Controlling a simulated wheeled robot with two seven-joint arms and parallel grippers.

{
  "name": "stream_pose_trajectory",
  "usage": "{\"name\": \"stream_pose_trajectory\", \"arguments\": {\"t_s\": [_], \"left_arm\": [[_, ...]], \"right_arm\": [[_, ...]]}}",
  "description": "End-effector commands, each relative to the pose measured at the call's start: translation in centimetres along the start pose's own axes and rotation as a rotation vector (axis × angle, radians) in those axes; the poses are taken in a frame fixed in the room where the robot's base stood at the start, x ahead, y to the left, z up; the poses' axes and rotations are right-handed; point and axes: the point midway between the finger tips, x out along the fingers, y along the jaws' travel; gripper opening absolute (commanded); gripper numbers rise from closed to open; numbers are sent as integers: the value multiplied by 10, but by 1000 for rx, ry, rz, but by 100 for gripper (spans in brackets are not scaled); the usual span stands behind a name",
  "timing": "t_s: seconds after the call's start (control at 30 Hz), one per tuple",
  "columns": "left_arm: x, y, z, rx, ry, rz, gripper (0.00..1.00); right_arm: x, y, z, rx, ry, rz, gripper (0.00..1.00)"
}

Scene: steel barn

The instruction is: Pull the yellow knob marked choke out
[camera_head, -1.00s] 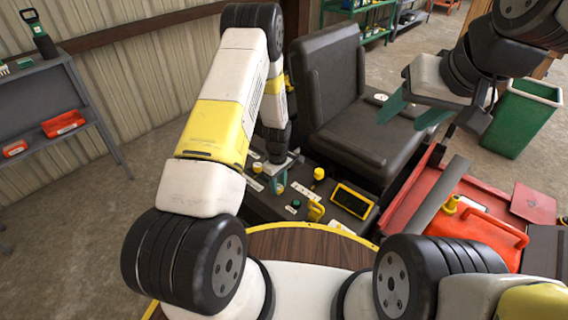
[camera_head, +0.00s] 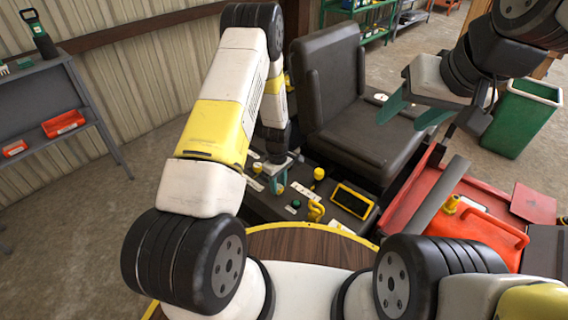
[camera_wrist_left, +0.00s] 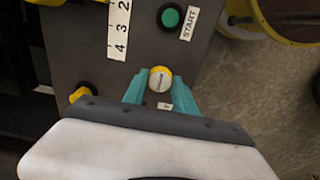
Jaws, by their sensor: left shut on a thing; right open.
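In the left wrist view, a round yellow knob with a pale face (camera_wrist_left: 160,79) sits between the teal fingertips of my left gripper (camera_wrist_left: 158,88), which is shut on it. The small white label beside it (camera_wrist_left: 165,106) is partly hidden, and I cannot read it. In the head view, my left gripper (camera_head: 281,187) reaches down to the dark control panel (camera_head: 262,208), and the knob shows only as a bit of yellow between the fingers. My right gripper (camera_head: 408,112) is open and empty, in front of the seat and well away from the panel.
Near the knob are a green START button (camera_wrist_left: 170,17), a numbered strip (camera_wrist_left: 118,30) and another yellow knob (camera_wrist_left: 81,93). A further yellow knob (camera_head: 318,173), a yellow lever (camera_head: 316,211) and a display (camera_head: 352,201) sit to the right. The black seat (camera_head: 345,100) stands behind.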

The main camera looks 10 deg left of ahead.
Motion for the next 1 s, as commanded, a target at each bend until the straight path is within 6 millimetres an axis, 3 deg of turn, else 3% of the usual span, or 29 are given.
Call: {"name": "stream_pose_trajectory", "arguments": {"t_s": [0.2,0.47,0.5,0.57,0.87,1.0], "left_arm": [[-24,0,0,1,0,1,0],[-27,0,0,1,-1,0,0],[-27,1,0,1,-1,1,41],[-27,1,0,1,-1,1,53],[-26,0,0,0,-1,0,55],[-35,1,0,1,0,2,55]], "right_arm": [[0,0,0,0,0,0,55],[0,0,0,0,0,0,55],[0,0,0,0,0,0,55],[0,0,0,0,0,0,55],[0,0,0,0,0,0,55],[0,0,0,0,0,0,55]]}}
